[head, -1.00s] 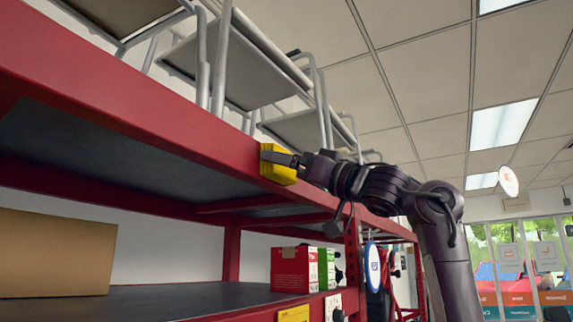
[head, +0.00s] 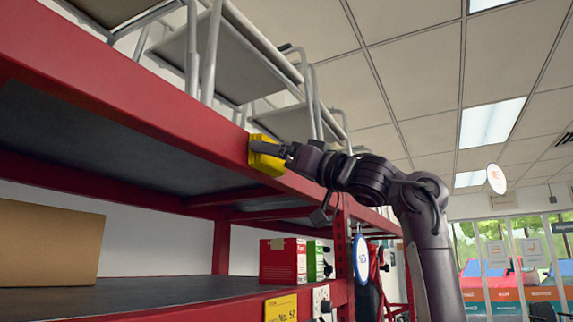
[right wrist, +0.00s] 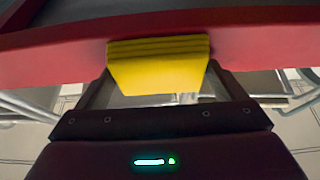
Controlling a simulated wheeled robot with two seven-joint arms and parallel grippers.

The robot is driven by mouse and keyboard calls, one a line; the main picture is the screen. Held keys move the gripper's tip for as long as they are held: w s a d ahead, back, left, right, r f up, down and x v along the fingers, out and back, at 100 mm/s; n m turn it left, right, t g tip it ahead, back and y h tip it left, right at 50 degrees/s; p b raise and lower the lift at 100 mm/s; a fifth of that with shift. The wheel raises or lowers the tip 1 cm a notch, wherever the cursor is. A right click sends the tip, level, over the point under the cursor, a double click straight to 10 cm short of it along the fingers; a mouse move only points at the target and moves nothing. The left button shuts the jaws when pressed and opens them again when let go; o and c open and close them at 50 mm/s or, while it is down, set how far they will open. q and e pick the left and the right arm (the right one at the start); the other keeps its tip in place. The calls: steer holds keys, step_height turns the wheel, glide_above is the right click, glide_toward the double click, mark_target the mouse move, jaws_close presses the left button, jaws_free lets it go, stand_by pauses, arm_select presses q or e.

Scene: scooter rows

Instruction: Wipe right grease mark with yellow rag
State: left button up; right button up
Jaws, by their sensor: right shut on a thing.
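The yellow rag (head: 266,156) is a folded block held against the front face of the red upper shelf beam (head: 130,108). My right gripper (head: 268,150) is shut on the rag, and its arm comes in from the right. In the right wrist view the rag (right wrist: 160,66) sits between the two fingers of my right gripper (right wrist: 160,85) and meets the red beam (right wrist: 50,58). I see no grease mark on the visible beam; the part behind the rag is hidden. My left gripper is not in view.
Grey metal-framed stools or chairs (head: 265,55) stand on top of the rack. A cardboard box (head: 45,243), a red box (head: 282,262) and a green box (head: 315,262) sit on the lower shelf. A blue-rimmed round tag (head: 361,260) hangs by the upright.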

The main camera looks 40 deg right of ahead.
mark_target(247, 145)
steer(key=shift+s+a+b, duration=0.25)
steer(key=shift+s+a, duration=0.05)
steer(key=shift+a, duration=0.5)
steer(key=shift+s+a+b, duration=0.2)
steer(key=shift+s+a, duration=0.15)
steer(key=shift+a, duration=0.5)
steer(key=shift+s+a+b, duration=0.25)
steer(key=shift+s+a, duration=0.05)
steer(key=shift+a, duration=0.5)
steer(key=shift+s+a+f+b, duration=0.1)
steer(key=shift+s+a+b, duration=0.25)
steer(key=shift+a, duration=0.3)
steer(key=shift+s+a, duration=0.25)
steer(key=shift+a, duration=0.35)
steer(key=shift+s+a, duration=0.2)
steer(key=shift+a, duration=0.35)
steer(key=shift+d, duration=0.1)
steer(key=shift+s+d+b, duration=0.4)
steer(key=shift+s+b, duration=0.05)
steer(key=shift+s, duration=0.4)
steer(key=shift+s+d, duration=0.25)
steer(key=shift+s, duration=0.35)
steer(key=shift+s+d, duration=0.25)
steer(key=shift+s, duration=0.4)
steer(key=shift+s+d, duration=0.25)
steer(key=shift+s, duration=0.35)
